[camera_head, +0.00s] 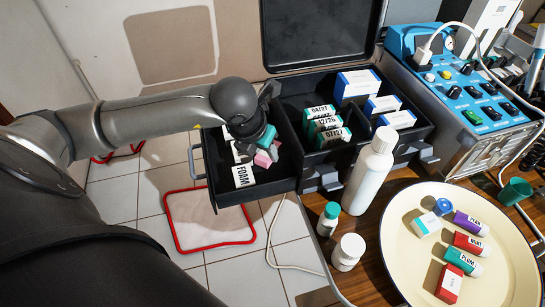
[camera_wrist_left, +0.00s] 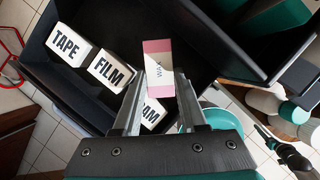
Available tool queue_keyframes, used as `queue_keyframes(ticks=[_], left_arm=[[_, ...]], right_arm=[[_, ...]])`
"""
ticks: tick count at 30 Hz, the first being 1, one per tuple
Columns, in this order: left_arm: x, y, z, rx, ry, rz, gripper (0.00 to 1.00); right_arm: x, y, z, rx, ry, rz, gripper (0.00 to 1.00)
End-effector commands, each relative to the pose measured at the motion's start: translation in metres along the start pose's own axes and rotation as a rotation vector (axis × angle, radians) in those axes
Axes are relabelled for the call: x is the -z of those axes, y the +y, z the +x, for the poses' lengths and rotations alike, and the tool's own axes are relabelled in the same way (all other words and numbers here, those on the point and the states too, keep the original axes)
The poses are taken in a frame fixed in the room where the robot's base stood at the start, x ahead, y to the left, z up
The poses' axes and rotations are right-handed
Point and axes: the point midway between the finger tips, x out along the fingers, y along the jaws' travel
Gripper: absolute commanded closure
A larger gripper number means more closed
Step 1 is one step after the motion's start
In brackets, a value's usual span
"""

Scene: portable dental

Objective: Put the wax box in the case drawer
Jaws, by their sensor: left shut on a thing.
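The wax box (camera_wrist_left: 158,57), white with pink ends, is between the fingers of my left gripper (camera_wrist_left: 157,88), which is shut on it. In the head view, pink parts of the wax box (camera_head: 265,157) show below my left gripper (camera_head: 264,143). The black case drawer (camera_head: 283,158) is pulled out to the left of the case, and the gripper is over it. The drawer holds white boxes: tape (camera_wrist_left: 68,45), film (camera_wrist_left: 108,71) and foam (camera_head: 243,177). I cannot tell whether the wax box touches the drawer floor. My right gripper is out of view.
The open black case (camera_head: 330,165) holds several labelled boxes. A white bottle (camera_head: 370,170) and two small jars stand in front of it. A cream tray (camera_head: 400,245) with several small items lies at right. A blue control unit (camera_head: 465,90) stands behind.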

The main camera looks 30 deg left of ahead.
Motion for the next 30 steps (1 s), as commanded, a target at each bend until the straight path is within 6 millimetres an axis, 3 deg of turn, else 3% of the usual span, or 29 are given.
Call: queue_keyframes(ticks=[2, 6, 13, 20, 30], left_arm=[[0.010, 0.000, 0.022, 0.000, 0.003, -0.001, 1.00], [0.015, 0.000, 0.037, 0.001, 0.000, -0.001, 1.00], [0.011, 0.000, 0.045, 0.000, -0.004, -0.001, 1.00], [-0.023, -0.001, 0.059, 0.002, -0.005, -0.003, 1.00], [-0.016, 0.000, 0.068, 0.001, -0.002, 0.000, 1.00]], right_arm=[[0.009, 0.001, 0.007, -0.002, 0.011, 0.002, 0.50], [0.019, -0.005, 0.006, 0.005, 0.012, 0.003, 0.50], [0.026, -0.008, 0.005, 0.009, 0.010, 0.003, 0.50], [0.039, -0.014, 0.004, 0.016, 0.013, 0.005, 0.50], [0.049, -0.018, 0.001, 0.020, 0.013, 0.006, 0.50]])
